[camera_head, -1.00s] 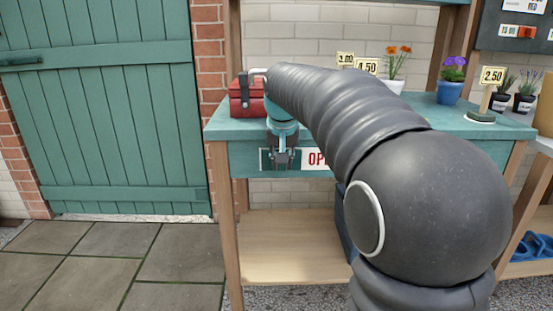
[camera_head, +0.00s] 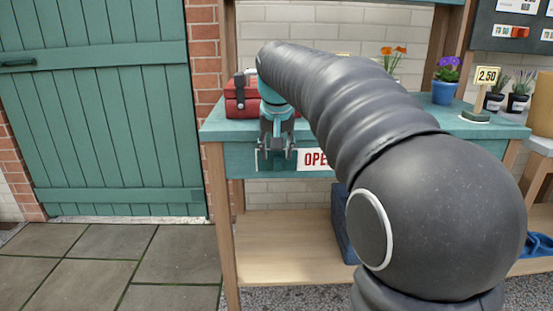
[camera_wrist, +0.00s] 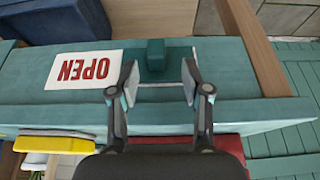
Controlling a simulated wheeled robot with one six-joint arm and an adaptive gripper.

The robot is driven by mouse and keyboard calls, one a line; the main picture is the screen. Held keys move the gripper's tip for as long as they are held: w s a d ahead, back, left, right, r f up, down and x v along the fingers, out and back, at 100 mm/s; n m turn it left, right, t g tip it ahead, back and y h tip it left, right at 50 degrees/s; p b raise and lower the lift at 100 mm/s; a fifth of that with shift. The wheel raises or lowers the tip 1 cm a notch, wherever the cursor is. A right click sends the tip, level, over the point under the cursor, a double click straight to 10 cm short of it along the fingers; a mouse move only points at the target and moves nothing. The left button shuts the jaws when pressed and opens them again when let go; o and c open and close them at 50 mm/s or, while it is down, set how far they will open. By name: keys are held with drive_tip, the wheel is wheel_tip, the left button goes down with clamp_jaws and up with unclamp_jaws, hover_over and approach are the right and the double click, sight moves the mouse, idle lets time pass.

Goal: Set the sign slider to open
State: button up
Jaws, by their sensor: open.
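The sign is on the front edge of the teal bench; its white plate with red OPEN letters (camera_head: 312,159) is partly hidden by my arm in the head view. In the wrist view the plate (camera_wrist: 84,70) appears upside down. A small teal slider knob (camera_wrist: 155,56) stands beside the plate, on the side away from its letters. My gripper (camera_head: 277,158) is in front of the bench edge, left of the plate. In the wrist view my gripper (camera_wrist: 159,83) is open and empty, its fingertips on either side of the knob's line; contact cannot be told.
A red toolbox (camera_head: 240,98) stands on the bench above my gripper. Flower pots, including a blue pot (camera_head: 445,92), and a price sign (camera_head: 487,76) stand farther right. A dark blue crate (camera_head: 343,225) is on the lower shelf. A green door (camera_head: 105,110) is at left.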

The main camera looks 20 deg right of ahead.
drive_tip(key=v, duration=0.7)
drive_tip(key=shift+r, duration=0.4)
drive_tip(key=shift+s, duration=0.15)
drive_tip(key=s+f+n, duration=0.2)
drive_tip(key=s+f, duration=0.1)
drive_tip(key=f, duration=0.7)
drive_tip(key=s+a+f, duration=0.1)
drive_tip(key=s+f, duration=0.5)
drive_tip(key=s, duration=0.6)
drive_tip(key=s+a+f+t+y, duration=0.1)
drive_tip(key=s+f, duration=0.5)
drive_tip(key=s, duration=0.6)
drive_tip(key=shift+s+n, duration=0.3)
drive_tip(key=shift+n, duration=0.1)
